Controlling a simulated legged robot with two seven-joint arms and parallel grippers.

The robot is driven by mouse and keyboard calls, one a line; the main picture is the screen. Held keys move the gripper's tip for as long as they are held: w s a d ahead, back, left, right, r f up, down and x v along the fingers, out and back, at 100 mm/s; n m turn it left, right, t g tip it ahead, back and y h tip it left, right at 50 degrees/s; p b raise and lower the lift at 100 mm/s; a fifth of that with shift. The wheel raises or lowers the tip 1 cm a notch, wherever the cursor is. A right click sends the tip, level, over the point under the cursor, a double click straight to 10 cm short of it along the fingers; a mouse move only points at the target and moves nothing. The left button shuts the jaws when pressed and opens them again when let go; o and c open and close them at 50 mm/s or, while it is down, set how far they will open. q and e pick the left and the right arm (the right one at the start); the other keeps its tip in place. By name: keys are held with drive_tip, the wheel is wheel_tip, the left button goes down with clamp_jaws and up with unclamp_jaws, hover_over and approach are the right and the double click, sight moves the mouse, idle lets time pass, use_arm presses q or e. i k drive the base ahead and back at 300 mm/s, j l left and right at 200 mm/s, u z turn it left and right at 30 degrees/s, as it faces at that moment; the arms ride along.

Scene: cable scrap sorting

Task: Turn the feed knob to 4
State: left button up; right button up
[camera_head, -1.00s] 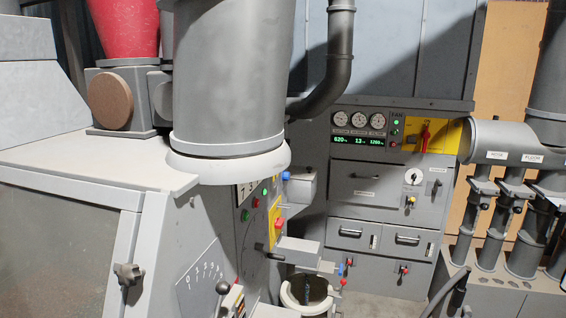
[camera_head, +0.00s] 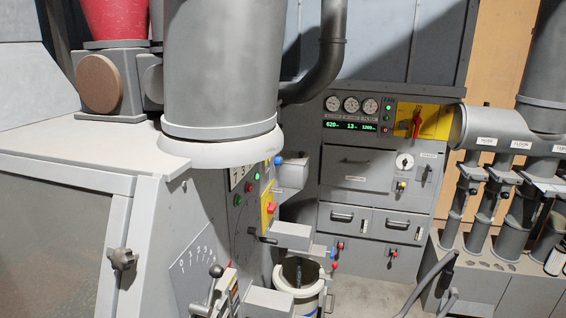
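A round white dial knob (camera_head: 404,161) sits on the grey cabinet at the back. Its markings are too small to read. A numbered plate (camera_head: 196,268) is on the near machine's side, low in the picture. A lever with a dark ball end (camera_head: 216,271) stands in front of that plate. A dark star-shaped knob (camera_head: 123,258) is on the near machine's front left. No readable label shows which of these is the feed knob. Neither of my grippers is in view.
The near grey machine (camera_head: 75,160) fills the left, with a large cylinder (camera_head: 222,70) above. A pail (camera_head: 300,274) stands low at its right. The back cabinet has gauges, a lit display (camera_head: 350,125) and a red handle (camera_head: 416,123). Pipes with valves (camera_head: 490,190) stand at right.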

sight(278, 160)
drive_tip(key=i+l+u, duration=0.1)
drive_tip(key=l, duration=0.35)
drive_tip(key=i+l, duration=0.2)
drive_tip(key=l, duration=0.25)
drive_tip(key=i+l+u, duration=0.15)
drive_tip(key=l, duration=0.25)
drive_tip(key=i+l, duration=0.1)
drive_tip(key=l, duration=0.4)
drive_tip(key=i+l+u, duration=0.15)
drive_tip(key=l, duration=0.3)
